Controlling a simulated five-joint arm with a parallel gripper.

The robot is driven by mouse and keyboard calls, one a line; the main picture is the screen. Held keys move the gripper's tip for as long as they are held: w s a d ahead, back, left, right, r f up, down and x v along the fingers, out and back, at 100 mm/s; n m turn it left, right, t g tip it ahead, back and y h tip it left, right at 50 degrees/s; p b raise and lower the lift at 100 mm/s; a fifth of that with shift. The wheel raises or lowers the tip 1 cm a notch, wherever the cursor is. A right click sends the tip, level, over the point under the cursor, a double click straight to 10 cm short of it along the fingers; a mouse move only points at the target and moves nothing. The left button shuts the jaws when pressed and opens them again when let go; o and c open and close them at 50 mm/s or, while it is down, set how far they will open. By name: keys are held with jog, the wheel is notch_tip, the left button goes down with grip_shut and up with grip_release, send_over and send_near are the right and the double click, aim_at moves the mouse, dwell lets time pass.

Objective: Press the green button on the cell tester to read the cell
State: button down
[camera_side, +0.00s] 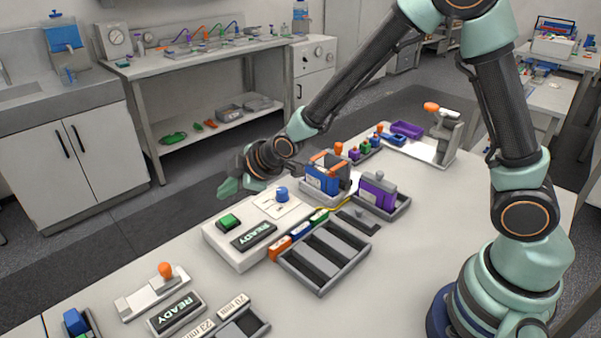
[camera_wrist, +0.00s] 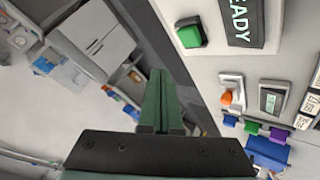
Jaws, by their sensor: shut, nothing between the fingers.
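The cell tester (camera_side: 222,243) is a white box on the bench, in the middle of the side view. Its square green button (camera_side: 229,220) sits at its left end, beside a dark display (camera_side: 254,236) that reads READY. The green button (camera_wrist: 190,34) and the display (camera_wrist: 241,20) also show at the top of the wrist view. My gripper (camera_side: 228,188) is shut and empty, above the button in the side picture and apart from it. In the wrist view its fingertips (camera_wrist: 158,72) are together, and the button is up and to the right of them.
A blue knob (camera_side: 282,193) stands on a white plate at the tester's far end. A blue cell block (camera_side: 322,180) and a purple one (camera_side: 377,191) stand to the right. A grey slotted tray (camera_side: 325,285) lies in front. An orange-knobbed device (camera_side: 152,294) is at front left.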

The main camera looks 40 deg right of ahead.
aim_at(233, 220)
jog(key=shift+f, duration=2.25)
jog(key=shift+f, duration=0.1)
jog(key=shift+d+f, duration=0.1)
jog(key=shift+f, duration=0.2)
jog(key=shift+f, duration=0.55)
dwell(1.0)
jog(key=shift+r, duration=0.95)
jog(key=shift+r, duration=2.55)
